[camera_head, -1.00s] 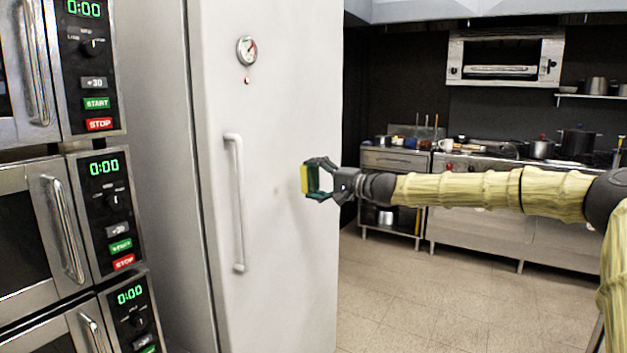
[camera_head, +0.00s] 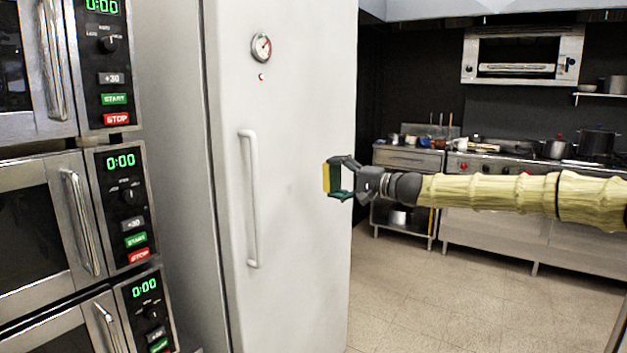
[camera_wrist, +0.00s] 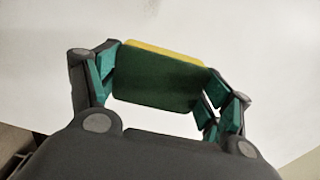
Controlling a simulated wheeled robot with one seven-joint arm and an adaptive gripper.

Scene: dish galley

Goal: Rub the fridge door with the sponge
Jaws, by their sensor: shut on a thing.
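The white fridge door (camera_head: 300,150) stands shut in the middle-left of the head view, with a long vertical handle (camera_head: 250,200) and a round dial (camera_head: 261,47). My gripper (camera_head: 338,178) is at the right part of the door, shut on the sponge (camera_head: 327,178). The sponge is yellow on the side toward the door and dark green on the side toward my palm. In the wrist view the sponge (camera_wrist: 160,80) sits between both fingers, with the white door (camera_wrist: 230,35) behind it. I cannot tell whether the sponge touches the door.
Stacked ovens (camera_head: 125,200) stand left of the fridge. A stove counter (camera_head: 500,165) with pots and a small side table (camera_head: 405,160) stand at the back right. Tiled floor (camera_head: 440,300) between is clear.

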